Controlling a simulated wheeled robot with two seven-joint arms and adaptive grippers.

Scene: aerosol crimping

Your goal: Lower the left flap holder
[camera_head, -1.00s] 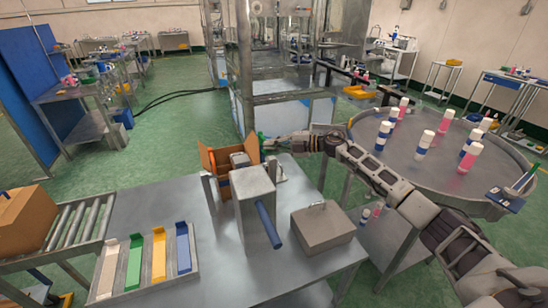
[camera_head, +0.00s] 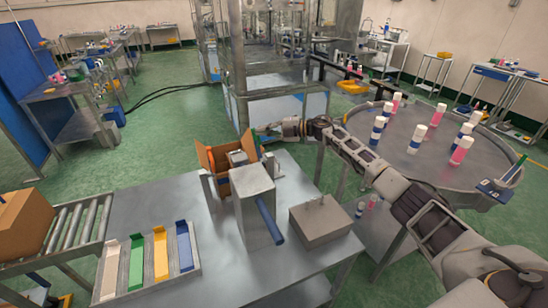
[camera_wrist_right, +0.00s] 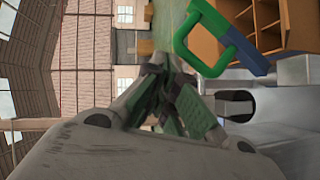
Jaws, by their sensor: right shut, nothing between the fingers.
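An open cardboard box (camera_head: 213,160) stands on the steel table behind a grey machine block. In the right wrist view the box (camera_wrist_right: 285,22) shows its inner dividers. A green and blue looped piece, which looks like a flap holder (camera_wrist_right: 232,38), is beside the box's edge there; I cannot tell whether it is the left one. A small green part shows beside the box in the head view. My right gripper (camera_head: 257,133) is beyond the box's right side. In the wrist view its green-padded fingers (camera_wrist_right: 178,100) are shut and empty, apart from the looped piece. My left gripper is out of view.
The grey block (camera_head: 252,207) with a blue bar and a grey box (camera_head: 320,222) stand on the table (camera_head: 215,275). A tray of coloured strips (camera_head: 150,262) lies at left. A round table (camera_head: 395,150) with bottles is at right, close to my right arm.

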